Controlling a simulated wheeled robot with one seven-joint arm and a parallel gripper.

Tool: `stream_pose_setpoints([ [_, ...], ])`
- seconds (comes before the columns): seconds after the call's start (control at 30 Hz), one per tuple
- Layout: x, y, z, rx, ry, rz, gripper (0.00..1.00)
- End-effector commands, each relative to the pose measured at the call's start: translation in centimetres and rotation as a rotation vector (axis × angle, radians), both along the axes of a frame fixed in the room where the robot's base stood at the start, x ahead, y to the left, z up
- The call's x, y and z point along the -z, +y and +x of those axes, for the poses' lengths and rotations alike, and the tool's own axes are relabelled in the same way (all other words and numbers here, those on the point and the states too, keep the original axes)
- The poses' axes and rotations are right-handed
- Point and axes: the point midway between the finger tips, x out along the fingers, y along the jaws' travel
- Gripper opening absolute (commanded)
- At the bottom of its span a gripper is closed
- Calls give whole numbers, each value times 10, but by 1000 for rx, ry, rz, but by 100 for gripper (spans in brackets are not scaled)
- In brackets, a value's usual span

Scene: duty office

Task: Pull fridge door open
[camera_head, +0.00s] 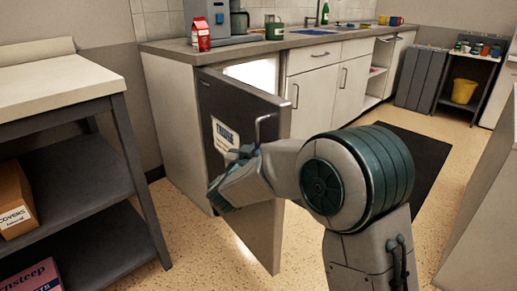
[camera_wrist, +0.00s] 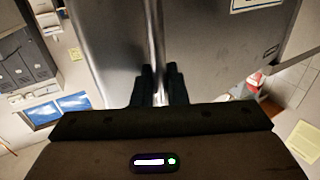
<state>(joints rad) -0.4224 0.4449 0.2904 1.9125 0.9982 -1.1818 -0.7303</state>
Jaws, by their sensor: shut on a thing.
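The fridge door (camera_head: 238,112) is a dark grey panel under the counter, standing partly open with a bright interior (camera_head: 252,75) showing behind its top edge. A white label is on its face. My gripper (camera_head: 222,197) is at the front of the door, partly hidden by my own wrist. In the wrist view the door (camera_wrist: 110,50) fills the middle, and its upright metal handle (camera_wrist: 157,30) runs down between the two dark fingers of my gripper (camera_wrist: 159,82). The fingers are shut on the handle. Most of the fridge inside is hidden by the door.
A counter (camera_head: 180,48) above carries a red carton (camera_head: 200,36) and a coffee machine (camera_head: 222,20). A shelf table (camera_head: 60,82) with boxes stands close on the left. Cabinets (camera_head: 312,95) line the right of the fridge. Speckled floor is free before the door.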

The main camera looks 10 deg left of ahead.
Motion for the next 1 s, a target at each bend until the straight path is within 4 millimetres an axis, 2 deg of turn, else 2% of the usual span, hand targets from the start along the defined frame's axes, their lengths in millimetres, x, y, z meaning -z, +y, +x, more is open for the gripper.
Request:
stream_pose_setpoints([
  [0.17, -1, 0, 0, 1, -3, -1, 0],
  [0.2, -1, 0, 0, 0, -3, -1, 24],
  [0.23, -1, -1, 0, 0, -3, -1, 29],
  [0.57, -2, 1, -5, -2, -1, 0, 29],
  [0.77, -4, 9, -37, -4, -1, -1, 29],
  [1.0, -4, 21, -91, -5, -1, -2, 29],
])
